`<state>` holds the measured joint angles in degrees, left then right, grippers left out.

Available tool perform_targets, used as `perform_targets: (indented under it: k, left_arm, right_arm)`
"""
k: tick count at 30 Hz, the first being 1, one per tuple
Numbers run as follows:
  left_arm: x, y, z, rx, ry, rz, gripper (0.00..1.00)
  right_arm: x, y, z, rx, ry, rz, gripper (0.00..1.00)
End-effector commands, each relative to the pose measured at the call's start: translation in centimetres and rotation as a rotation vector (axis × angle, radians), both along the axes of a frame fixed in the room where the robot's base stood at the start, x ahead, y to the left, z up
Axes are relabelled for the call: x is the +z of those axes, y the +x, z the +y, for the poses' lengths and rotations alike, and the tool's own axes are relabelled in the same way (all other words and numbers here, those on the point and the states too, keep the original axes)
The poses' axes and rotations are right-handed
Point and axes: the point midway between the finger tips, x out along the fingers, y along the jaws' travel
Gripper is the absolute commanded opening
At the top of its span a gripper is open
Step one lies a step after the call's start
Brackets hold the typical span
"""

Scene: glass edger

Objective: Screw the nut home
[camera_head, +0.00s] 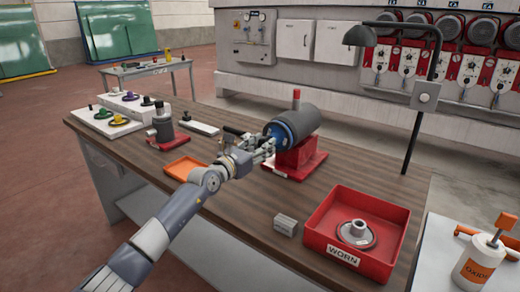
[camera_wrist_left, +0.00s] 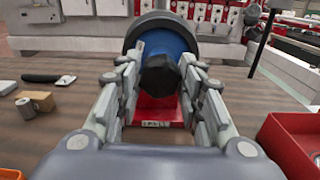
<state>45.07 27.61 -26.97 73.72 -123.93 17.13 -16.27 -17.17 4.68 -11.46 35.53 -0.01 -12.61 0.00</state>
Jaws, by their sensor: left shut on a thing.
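A grey motor-like cylinder (camera_head: 300,120) lies on a red stand (camera_head: 298,160) on the bench, with a blue round face (camera_head: 276,131) towards my left arm. In the left wrist view the blue face (camera_wrist_left: 176,40) is straight ahead. A dark nut (camera_wrist_left: 160,76) sits in front of its middle. My left gripper (camera_head: 266,148) is at this face; in the wrist view its fingers (camera_wrist_left: 161,72) are on both sides of the nut and closed on it. The nut's thread and any gap behind it are hidden. My right gripper is not in view.
A red bin (camera_head: 325,243) marked WORN holds a round grey flanged part (camera_head: 355,233). A small grey block (camera_head: 286,224) and an orange tray (camera_head: 184,167) lie nearby. A lamp post (camera_head: 415,140) rises behind the bin. The front middle of the bench is mostly clear.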

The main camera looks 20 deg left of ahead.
Motion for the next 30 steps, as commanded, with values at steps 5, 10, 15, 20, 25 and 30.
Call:
perform_targets:
  k: [5, 10, 15, 20, 25, 30]
  left_arm:
    - [0.0, 0.4, -0.2, 0.000, -0.001, -0.002, 0.10]
    - [0.1, 0.7, -0.3, -0.001, 0.001, -0.003, 0.10]
    - [-0.2, 0.7, -0.2, 0.000, 0.176, -0.067, 0.10]
    - [-0.3, 0.7, -0.2, 0.001, 0.475, -0.177, 0.10]
    - [-0.4, 0.7, -0.2, 0.001, 0.716, -0.264, 0.10]
    - [-0.3, 0.7, -0.1, 0.004, 0.933, -0.344, 0.10]
  right_arm:
    - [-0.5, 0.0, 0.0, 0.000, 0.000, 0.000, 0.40]
    - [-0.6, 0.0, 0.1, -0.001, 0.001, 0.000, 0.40]
    - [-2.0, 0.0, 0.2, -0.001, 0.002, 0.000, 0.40]
    - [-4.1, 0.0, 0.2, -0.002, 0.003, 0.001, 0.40]
    - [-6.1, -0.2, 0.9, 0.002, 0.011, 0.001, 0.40]
    - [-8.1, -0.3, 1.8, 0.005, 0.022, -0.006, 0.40]
